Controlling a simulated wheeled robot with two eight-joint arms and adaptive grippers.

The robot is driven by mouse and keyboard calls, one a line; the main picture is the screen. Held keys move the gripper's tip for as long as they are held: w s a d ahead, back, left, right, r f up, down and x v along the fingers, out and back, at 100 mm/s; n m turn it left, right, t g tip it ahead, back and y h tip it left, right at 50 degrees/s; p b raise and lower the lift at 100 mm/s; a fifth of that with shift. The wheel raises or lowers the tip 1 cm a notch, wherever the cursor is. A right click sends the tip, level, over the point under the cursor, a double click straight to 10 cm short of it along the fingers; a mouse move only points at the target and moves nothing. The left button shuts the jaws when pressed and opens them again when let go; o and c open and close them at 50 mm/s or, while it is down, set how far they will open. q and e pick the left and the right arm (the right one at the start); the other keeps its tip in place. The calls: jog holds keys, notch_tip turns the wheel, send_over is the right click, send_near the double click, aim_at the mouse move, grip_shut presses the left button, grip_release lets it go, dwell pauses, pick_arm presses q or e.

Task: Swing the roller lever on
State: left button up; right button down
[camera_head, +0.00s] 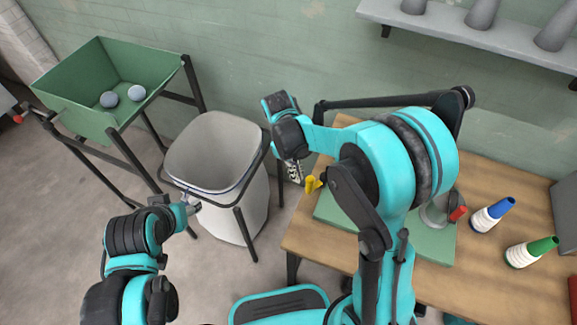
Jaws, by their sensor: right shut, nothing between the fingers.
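A green machine base (432,241) lies on the wooden table (500,285), largely hidden behind my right arm. A small yellow part (313,184) shows at its left end, and a red-tipped part (457,213) beside a grey round piece at its right end. I cannot tell which of these is the roller lever. My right gripper (294,174) points down just left of the yellow part, over the table's left edge; it is shut and empty, and looks apart from the yellow part. My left gripper (191,204) is in front of the white bin; its fingers are too small to read.
A white bin (245,217) in a black frame stands left of the table. A green trough (75,80) on dark legs holds two grey balls. A wall shelf (455,27) holds grey cones.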

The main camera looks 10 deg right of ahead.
jog(key=shift+s+d, duration=0.5)
jog(key=shift+s, duration=0.05)
jog(key=shift+s, duration=0.15)
jog(key=s+d+n, duration=0.1)
jog(key=s, duration=0.1)
jog(key=s+d+n, duration=0.3)
jog(key=s, duration=0.2)
jog(key=shift+d+t+h+p, duration=0.15)
jog(key=shift+t+h+p, duration=0.15)
jog(key=shift+t, duration=0.1)
jog(key=s+d+n, duration=0.1)
jog(key=s+d, duration=0.1)
jog(key=s+d+n, duration=0.2)
jog(key=d, duration=0.1)
jog(key=shift+s+d+t+p, duration=0.1)
jog(key=shift+d+t+p, duration=0.1)
jog(key=shift+t+p, duration=0.15)
jog(key=shift+s+d, duration=0.15)
jog(key=shift+d, duration=0.35)
jog(key=shift+s, duration=0.1)
